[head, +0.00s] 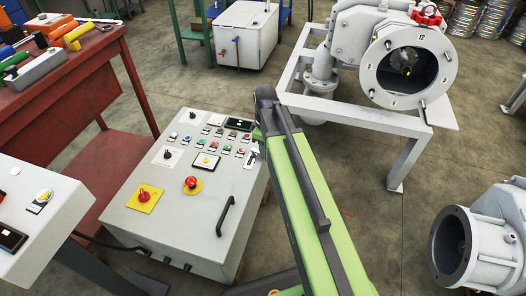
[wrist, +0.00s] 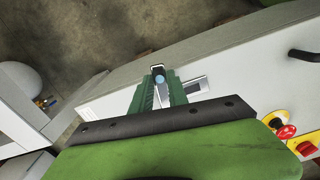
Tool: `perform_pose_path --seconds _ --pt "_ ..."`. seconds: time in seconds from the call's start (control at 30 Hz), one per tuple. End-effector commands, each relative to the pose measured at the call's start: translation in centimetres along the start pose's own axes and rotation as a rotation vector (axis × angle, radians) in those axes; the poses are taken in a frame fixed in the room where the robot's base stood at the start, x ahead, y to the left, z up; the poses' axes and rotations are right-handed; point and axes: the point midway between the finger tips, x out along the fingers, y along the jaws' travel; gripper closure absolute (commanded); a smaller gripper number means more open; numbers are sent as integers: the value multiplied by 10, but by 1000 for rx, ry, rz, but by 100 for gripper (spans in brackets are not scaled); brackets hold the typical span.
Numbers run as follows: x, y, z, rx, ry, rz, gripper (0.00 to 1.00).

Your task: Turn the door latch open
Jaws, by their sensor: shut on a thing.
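My gripper (wrist: 158,84) reaches down to the edge of the sloped grey control panel (head: 180,212). In the wrist view its two green fingers are shut on a small dark piece with a pale blue round end (wrist: 159,77), which appears to be the door latch. Most of this piece is hidden between the fingers, so its angle is hard to tell. In the head view my gripper (head: 260,137) is at the panel's upper right corner, mostly hidden by my arm, and the latch does not show clearly.
A pale slotted plate (wrist: 197,87) lies right beside the fingers. Red emergency stop (head: 191,183), red rotary switch (head: 144,195) and black handle (head: 225,215) sit lower on the panel. A white frame with a round-flanged machine (head: 375,75) stands behind.

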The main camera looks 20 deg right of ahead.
Motion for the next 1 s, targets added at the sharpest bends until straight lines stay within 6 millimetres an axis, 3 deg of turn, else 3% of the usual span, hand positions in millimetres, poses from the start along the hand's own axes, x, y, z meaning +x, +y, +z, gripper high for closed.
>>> perform_pose_path --seconds 0.4,0.9,0.93,1.0 --pt "0 6 -2 -159 2 -1 100" --pt "0 6 -4 -177 3 -1 100" --pt "0 6 -4 -177 3 -1 78" --pt "0 6 -4 -177 3 -1 68"
